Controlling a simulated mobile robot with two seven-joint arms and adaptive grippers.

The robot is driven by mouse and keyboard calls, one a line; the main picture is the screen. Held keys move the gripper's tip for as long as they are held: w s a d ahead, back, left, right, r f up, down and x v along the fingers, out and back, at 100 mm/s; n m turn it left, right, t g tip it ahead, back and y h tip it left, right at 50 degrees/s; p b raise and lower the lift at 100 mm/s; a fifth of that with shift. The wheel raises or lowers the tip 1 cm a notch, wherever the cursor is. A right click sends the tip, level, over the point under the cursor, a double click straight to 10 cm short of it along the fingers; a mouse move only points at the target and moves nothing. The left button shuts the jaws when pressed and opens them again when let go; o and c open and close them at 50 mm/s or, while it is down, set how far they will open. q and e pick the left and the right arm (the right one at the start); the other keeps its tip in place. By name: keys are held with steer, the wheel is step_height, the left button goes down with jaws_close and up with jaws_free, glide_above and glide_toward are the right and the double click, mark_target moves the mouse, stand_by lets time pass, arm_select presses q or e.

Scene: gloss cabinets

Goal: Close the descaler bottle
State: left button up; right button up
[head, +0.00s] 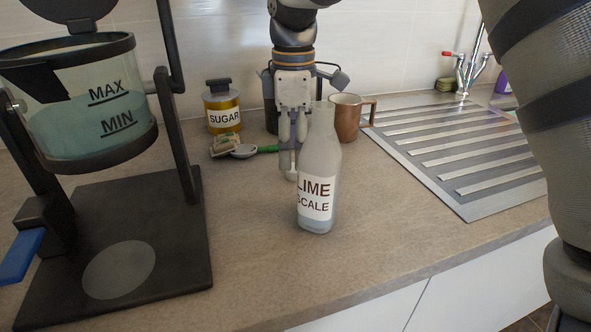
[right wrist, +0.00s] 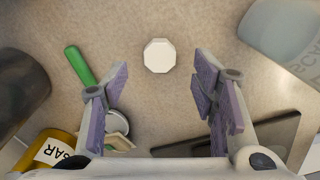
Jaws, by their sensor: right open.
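The descaler bottle (head: 320,160) stands upright on the worktop in the head view. It is translucent, with a LIME SCALE label and a little liquid at the bottom. Part of it shows at the upper right of the right wrist view (right wrist: 285,35). A white eight-sided cap (right wrist: 158,55) lies on the worktop between and beyond my fingers in the right wrist view. My right gripper (right wrist: 160,95) is open and empty, pointing down. In the head view it (head: 290,165) is behind the bottle, which partly hides it. My left gripper is not in view.
A sugar jar (head: 222,108), a green-handled utensil (head: 266,149) and a brown mug (head: 346,120) stand or lie near the gripper. A black-framed water tank (head: 85,110) is on the left, a metal drainer (head: 450,150) on the right. The worktop in front is clear.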

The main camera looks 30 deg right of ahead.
step_height(320, 180, down, 4)
steer(key=shift+d+r, duration=0.1)
steer(key=shift+r, duration=0.15)
steer(key=c, duration=0.8)
steer(key=shift+r, duration=0.1)
steer(key=shift+c, duration=0.2)
steer(key=r, duration=0.3)
steer(key=shift+d+r, duration=0.25)
steer(key=s+d, duration=0.1)
steer(key=d, duration=0.4)
steer(key=s+d, duration=0.1)
steer(key=d, duration=0.5)
steer(key=s+d, duration=0.1)
steer(key=d, duration=0.4)
steer(key=shift+s+d+f+b, duration=0.1)
steer(key=shift+s+d+b, duration=0.2)
steer(key=shift+s+d, duration=0.1)
steer(key=shift+d, duration=0.2)
